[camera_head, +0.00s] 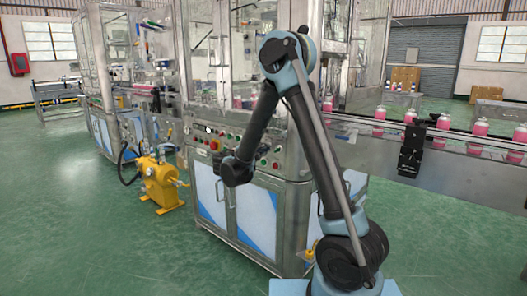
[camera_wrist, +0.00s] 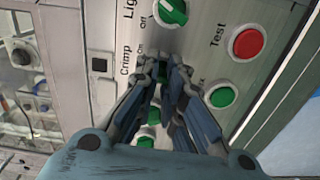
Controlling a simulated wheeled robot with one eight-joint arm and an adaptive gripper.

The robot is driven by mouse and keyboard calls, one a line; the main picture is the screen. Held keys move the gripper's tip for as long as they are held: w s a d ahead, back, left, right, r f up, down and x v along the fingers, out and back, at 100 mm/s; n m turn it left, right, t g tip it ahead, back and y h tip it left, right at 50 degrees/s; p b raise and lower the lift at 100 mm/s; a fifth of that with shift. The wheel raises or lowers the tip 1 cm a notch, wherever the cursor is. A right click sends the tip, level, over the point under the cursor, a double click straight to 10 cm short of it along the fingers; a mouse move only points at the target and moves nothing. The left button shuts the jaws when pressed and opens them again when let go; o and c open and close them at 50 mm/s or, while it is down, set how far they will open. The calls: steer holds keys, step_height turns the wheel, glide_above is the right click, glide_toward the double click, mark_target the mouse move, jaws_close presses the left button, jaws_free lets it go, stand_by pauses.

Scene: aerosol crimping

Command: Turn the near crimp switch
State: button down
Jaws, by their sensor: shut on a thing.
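The control panel (camera_wrist: 205,45) fills much of the wrist view, with a printed "Crimp" label beside my gripper (camera_wrist: 167,68). My fingers are shut on the crimp switch beside that label, at the panel face. The fingertips hide most of the switch, so its exact angle cannot be told. In the head view, my arm reaches down to the front panel (camera_head: 200,139) of the near machine cabinet, and my wrist hides the fingertips.
A green knob (camera_wrist: 172,12) labelled "Light" sits above my fingertips. A red button (camera_wrist: 249,42) and a green button (camera_wrist: 222,97) lie close to their right. A yellow pump unit (camera_head: 160,183) stands on the floor at left. A conveyor with pink bottles (camera_head: 443,121) runs at right.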

steer(key=n, duration=0.6)
steer(key=shift+a+n, duration=0.1)
steer(key=shift+n, duration=0.2)
stand_by(0.4)
